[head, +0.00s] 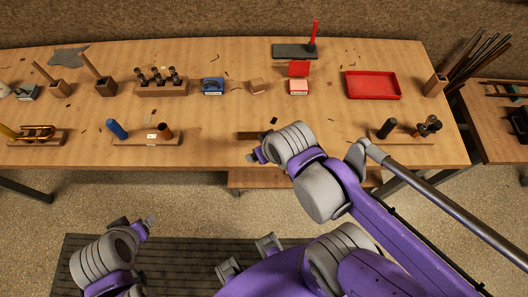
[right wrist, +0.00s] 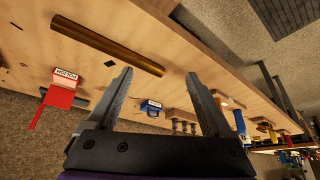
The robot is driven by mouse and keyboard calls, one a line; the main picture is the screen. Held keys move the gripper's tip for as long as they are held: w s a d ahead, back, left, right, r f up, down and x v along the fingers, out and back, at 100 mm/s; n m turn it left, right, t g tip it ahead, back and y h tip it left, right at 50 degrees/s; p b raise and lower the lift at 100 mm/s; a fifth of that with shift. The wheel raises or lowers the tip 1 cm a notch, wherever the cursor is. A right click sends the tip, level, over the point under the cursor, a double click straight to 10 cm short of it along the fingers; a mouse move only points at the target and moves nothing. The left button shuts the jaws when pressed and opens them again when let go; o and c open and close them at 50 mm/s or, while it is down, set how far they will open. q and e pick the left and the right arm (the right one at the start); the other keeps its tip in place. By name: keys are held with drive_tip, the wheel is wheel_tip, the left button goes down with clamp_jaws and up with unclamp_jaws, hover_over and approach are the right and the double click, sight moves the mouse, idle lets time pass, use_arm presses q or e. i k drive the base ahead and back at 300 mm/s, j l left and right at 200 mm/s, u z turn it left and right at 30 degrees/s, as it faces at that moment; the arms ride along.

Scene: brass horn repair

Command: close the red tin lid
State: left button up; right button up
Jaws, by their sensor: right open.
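The red tin stands toward the back of the workbench, right of centre. Its pale pink, labelled body (head: 298,87) shows, and its red lid (head: 299,68) is tilted up open behind it. In the right wrist view, which looks upside down, the tin's labelled body (right wrist: 66,75) is at the left with red parts below it. My right gripper (head: 253,156) is over the front edge of the bench, in front and left of the tin. In the right wrist view its two fingers (right wrist: 160,95) are apart and empty. My left gripper (head: 150,221) is low at the left, off the bench; its jaws are too small to read.
A dark slab with a red upright handle (head: 315,35) is behind the tin. A brass tube (right wrist: 110,38) lies near my right gripper.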

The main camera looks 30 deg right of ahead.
sight(296, 68)
drive_tip(key=z, duration=1.5)
drive_tip(key=l+u, duration=0.35)
drive_tip(key=l, duration=0.35)
drive_tip(key=l+u, duration=0.35)
drive_tip(key=l, duration=0.3)
drive_tip(key=k+l+u, duration=0.15)
drive_tip(key=l+u, duration=0.2)
drive_tip(key=l, duration=0.3)
drive_tip(key=i, duration=0.5)
